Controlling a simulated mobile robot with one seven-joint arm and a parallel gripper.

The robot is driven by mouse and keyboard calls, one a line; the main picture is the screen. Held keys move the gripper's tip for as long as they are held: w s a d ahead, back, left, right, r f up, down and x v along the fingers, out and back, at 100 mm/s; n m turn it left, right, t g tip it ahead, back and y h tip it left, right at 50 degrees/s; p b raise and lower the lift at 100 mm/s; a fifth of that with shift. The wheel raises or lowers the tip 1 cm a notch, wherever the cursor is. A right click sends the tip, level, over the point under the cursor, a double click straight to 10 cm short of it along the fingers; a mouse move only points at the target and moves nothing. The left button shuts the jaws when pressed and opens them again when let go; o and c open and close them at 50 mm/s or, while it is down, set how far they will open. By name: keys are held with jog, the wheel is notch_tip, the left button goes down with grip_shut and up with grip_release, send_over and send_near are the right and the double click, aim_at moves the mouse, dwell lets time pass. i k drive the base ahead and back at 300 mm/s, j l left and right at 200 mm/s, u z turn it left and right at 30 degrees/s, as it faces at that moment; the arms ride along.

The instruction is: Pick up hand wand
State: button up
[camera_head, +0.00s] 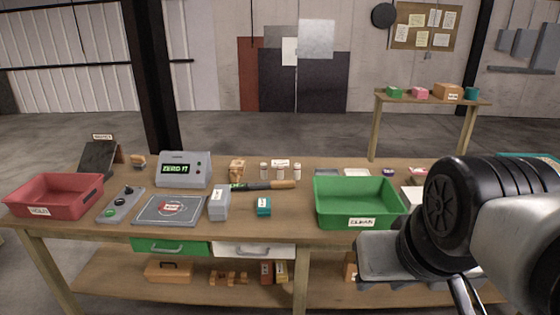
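The hand wand appears to be the slim tool (268,185) with a dark shaft and a tan handle. It lies on the workbench (290,229) behind the grey block and the small teal box, with its handle pointing right. My arm fills the lower right of the head view. A grey block-shaped part at its end, which seems to be my gripper (385,262), hangs in front of the green tray, well to the right of the wand and apart from it. Its fingers cannot be made out, and I see nothing held.
A green tray (362,222) stands right of the wand. A grey block (219,203) and teal box (264,206) lie in front of it. A display unit (182,170), square plate (150,215) and red tray (22,207) stand left. Small bottles (264,171) stand behind.

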aim_at(292, 183)
jog(key=i+j+z, duration=0.4)
jog(key=i+j, duration=1)
jog(key=i, duration=0.1)
